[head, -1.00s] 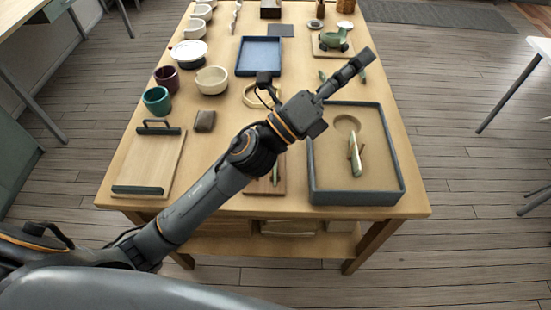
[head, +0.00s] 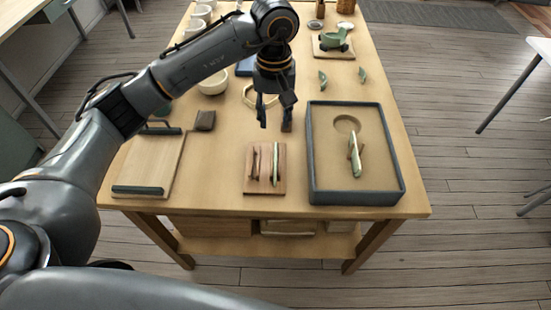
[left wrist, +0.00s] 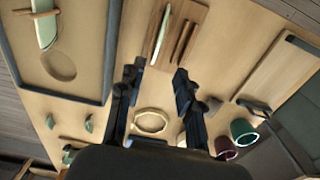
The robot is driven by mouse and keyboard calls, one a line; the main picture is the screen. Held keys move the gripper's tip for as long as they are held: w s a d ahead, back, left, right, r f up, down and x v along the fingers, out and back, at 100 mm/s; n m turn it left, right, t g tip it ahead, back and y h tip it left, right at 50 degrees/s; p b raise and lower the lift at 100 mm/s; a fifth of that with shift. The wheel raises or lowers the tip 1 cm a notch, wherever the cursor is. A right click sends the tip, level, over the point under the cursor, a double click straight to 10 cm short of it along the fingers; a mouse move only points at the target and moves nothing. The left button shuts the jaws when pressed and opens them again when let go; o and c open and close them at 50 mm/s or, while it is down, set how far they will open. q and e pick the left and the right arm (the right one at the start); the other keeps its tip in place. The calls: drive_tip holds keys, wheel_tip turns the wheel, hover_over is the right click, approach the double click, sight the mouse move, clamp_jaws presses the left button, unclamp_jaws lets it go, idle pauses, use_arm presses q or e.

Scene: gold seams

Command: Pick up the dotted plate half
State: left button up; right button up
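A pale green plate half (head: 276,164) stands on edge in a small wooden rack (head: 265,188) at the table's front middle; it also shows in the left wrist view (left wrist: 160,36). Another pale green plate half (head: 355,158) stands upright in the sand-coloured tray with a dark rim (head: 311,165), right of the rack; it shows in the left wrist view too (left wrist: 45,24). I cannot make out dots on either. My left gripper (head: 275,124) points down, open and empty, above the table behind the rack; its fingers (left wrist: 157,80) are spread. My right gripper is not in view.
A wooden board with a dark handle (head: 152,162) lies left of the rack. A brown block (head: 205,120) and a pale ring (head: 250,98) lie near my left gripper. Small green shards (head: 323,78) lie behind the tray. Bare table separates rack and board.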

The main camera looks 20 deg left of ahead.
sight(276, 150)
use_arm(q)
wheel_tip(276, 150, down, 8)
drive_tip(key=shift+p, duration=0.75)
drive_tip(key=shift+f+p, duration=0.35)
drive_tip(key=shift+f, duration=0.2)
drive_tip(key=f, duration=0.1)
drive_tip(key=f+p, duration=0.1)
drive_tip(key=f, duration=0.1)
drive_tip(key=shift+w+f, duration=0.3)
drive_tip(key=shift+f, duration=0.4)
drive_tip(key=shift+c, duration=0.4)
clamp_jaws()
